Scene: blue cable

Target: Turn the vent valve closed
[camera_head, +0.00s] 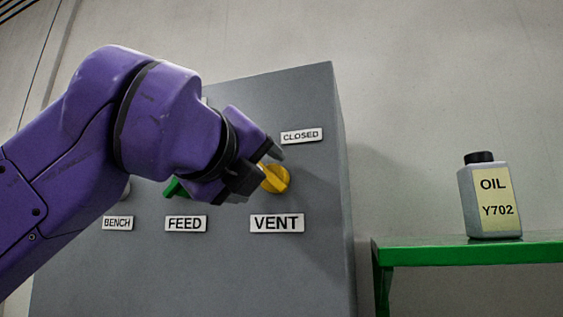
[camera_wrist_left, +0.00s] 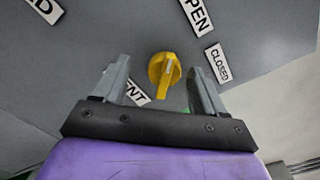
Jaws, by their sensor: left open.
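The yellow vent valve (camera_head: 275,178) sits on the grey panel above the VENT label (camera_head: 277,223) and is partly hidden by my left gripper (camera_head: 265,170). In the left wrist view, the yellow knob (camera_wrist_left: 164,75) shows between the two fingers of the left gripper (camera_wrist_left: 159,66), with gaps on both sides. The jaws are open and empty. A CLOSED label (camera_wrist_left: 219,62) and an OPEN label (camera_wrist_left: 197,14) are beside the knob; the CLOSED label (camera_head: 301,135) also shows in the head view. My right gripper is out of view.
A green valve (camera_head: 174,188) above the FEED label (camera_head: 186,223) is mostly hidden behind my left arm. A BENCH label (camera_head: 118,223) is further left. A grey oil bottle (camera_head: 470,200) stands on a green shelf (camera_head: 450,246) right of the panel.

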